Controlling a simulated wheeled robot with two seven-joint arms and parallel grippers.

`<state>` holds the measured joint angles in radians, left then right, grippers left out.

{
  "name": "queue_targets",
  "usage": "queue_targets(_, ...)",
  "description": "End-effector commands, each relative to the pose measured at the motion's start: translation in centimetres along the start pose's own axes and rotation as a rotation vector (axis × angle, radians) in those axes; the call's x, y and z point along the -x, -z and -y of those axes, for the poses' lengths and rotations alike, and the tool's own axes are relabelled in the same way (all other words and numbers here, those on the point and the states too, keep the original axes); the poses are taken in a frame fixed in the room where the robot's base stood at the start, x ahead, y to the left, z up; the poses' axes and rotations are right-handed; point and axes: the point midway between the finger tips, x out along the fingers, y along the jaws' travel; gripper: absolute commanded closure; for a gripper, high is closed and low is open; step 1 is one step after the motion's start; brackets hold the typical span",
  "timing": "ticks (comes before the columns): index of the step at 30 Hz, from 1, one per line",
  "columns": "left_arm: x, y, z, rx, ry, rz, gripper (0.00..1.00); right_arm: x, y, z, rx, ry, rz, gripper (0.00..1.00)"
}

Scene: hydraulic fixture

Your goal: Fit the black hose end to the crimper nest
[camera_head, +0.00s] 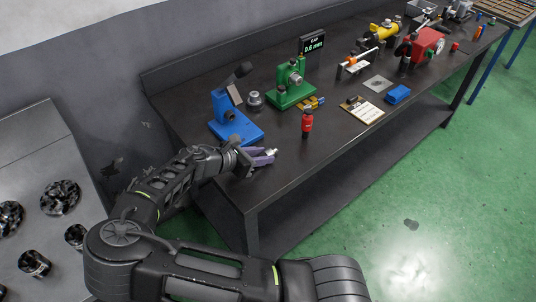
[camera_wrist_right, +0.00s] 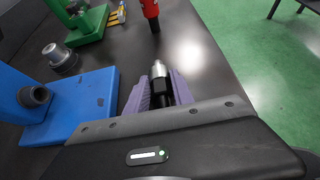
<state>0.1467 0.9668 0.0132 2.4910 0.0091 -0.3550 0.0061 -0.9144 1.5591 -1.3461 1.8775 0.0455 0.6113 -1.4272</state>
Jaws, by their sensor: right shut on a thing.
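The black hose end (camera_wrist_right: 159,82), with a silver metal tip, is between the purple fingers of my right gripper (camera_head: 263,158); its tip (camera_head: 271,152) points away from the wrist. The right gripper is shut on it, above the bench's near left end. A blue fixture (camera_head: 236,128) stands just beyond the gripper; in the right wrist view its base (camera_wrist_right: 75,107) is left of the fingers. A green fixture (camera_head: 293,90) stands farther back. I cannot tell for certain which fixture holds the crimper nest. My left gripper is not in view.
A red bottle (camera_head: 307,121) stands beyond the gripper. A grey round part (camera_head: 254,100) sits between the fixtures. A display (camera_head: 312,44), a note card (camera_head: 365,109), a blue block (camera_head: 398,94) and more tools lie along the dark bench (camera_head: 345,147). Its front strip is clear.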

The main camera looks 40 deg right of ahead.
Motion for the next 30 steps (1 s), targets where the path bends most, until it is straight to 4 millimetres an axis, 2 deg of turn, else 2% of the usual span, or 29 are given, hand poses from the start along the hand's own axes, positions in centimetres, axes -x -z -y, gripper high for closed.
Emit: queue_targets(30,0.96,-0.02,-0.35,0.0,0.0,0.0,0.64,0.35,-0.61,0.0,0.0,0.0,0.0,1.0)
